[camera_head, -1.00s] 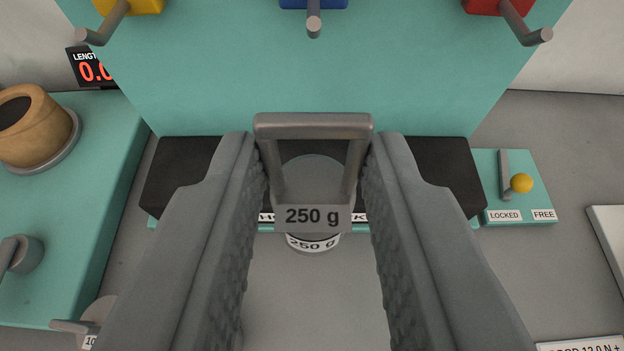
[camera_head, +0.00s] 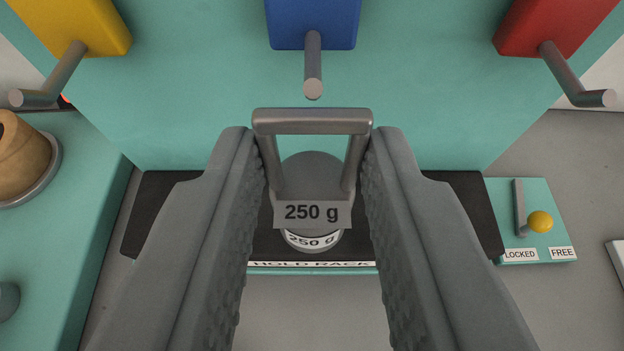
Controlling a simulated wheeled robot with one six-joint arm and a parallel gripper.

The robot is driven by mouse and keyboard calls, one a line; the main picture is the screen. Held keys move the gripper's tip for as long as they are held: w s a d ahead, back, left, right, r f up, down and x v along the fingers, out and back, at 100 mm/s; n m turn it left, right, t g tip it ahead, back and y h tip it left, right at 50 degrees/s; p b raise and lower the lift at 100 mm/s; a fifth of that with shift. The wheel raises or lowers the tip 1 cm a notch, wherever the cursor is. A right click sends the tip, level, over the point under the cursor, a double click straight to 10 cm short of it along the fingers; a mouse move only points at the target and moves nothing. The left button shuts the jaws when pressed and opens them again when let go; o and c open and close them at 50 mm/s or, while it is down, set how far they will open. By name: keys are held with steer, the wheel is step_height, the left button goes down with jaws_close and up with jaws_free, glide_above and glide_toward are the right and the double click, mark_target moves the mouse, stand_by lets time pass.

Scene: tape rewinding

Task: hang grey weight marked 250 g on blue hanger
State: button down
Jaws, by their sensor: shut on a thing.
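The grey weight marked 250 g (camera_head: 311,213) is between the fingers of my gripper (camera_head: 312,165), in the middle of the view. My gripper is shut on the weight's handle, a squared loop at its top. The weight's round body hangs below, with a second 250 g label on it. The blue hanger (camera_head: 313,25) is a blue block with a grey peg (camera_head: 313,68) on the teal panel. The peg's tip points towards me and shows just above the handle in the picture, apart from it.
A yellow hanger (camera_head: 78,28) and a red hanger (camera_head: 550,28) flank the blue one. The black hold rack (camera_head: 148,215) lies below. A lever with a yellow knob (camera_head: 540,221) stands at right, and a tan roll (camera_head: 20,158) at left.

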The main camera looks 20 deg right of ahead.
mark_target(312, 100)
steer(key=shift+w+d+f, duration=0.1)
steer(key=shift+w+d, duration=0.2)
steer(key=shift+w, duration=0.5)
steer(key=shift+w+d, duration=0.25)
steer(key=shift+w, duration=0.5)
steer(key=shift+x, duration=0.75)
steer(key=shift+f, duration=0.2)
